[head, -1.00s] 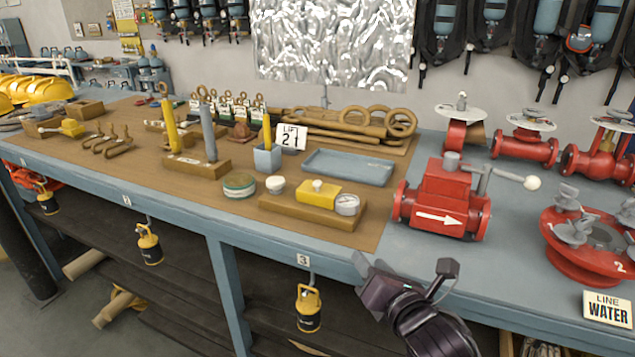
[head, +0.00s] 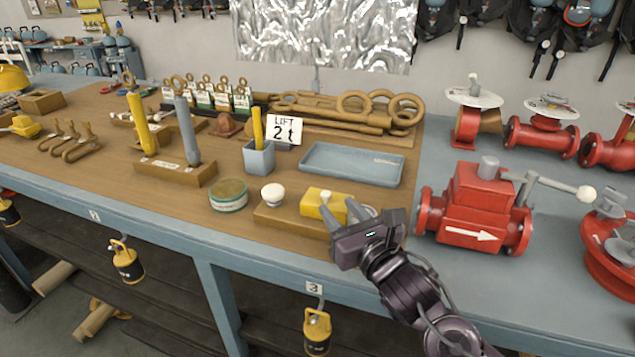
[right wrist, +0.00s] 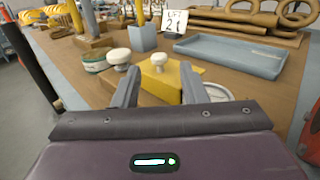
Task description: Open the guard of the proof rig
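The proof rig appears to be the low wooden base (head: 278,220) near the bench's front edge. It carries a yellow block-like cover (head: 322,204), likely the guard, with a small pale knob on top. The cover looks down over the base. A round gauge (right wrist: 217,92) beside it is partly hidden by my gripper. A white round knob (head: 273,194) stands at the rig's left end. My right gripper (head: 342,212) is open and empty, its fingers pointing at the cover. In the right wrist view the cover (right wrist: 170,82) shows between and beyond the fingertips; contact is unclear. My left gripper is out of view.
A green-banded tin (head: 229,196) sits left of the rig. A blue-grey tray (head: 352,166) and pen cup (head: 258,158) stand behind it. A red valve (head: 474,210) with a lever stands to the right. Bare wood lies left of the tin.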

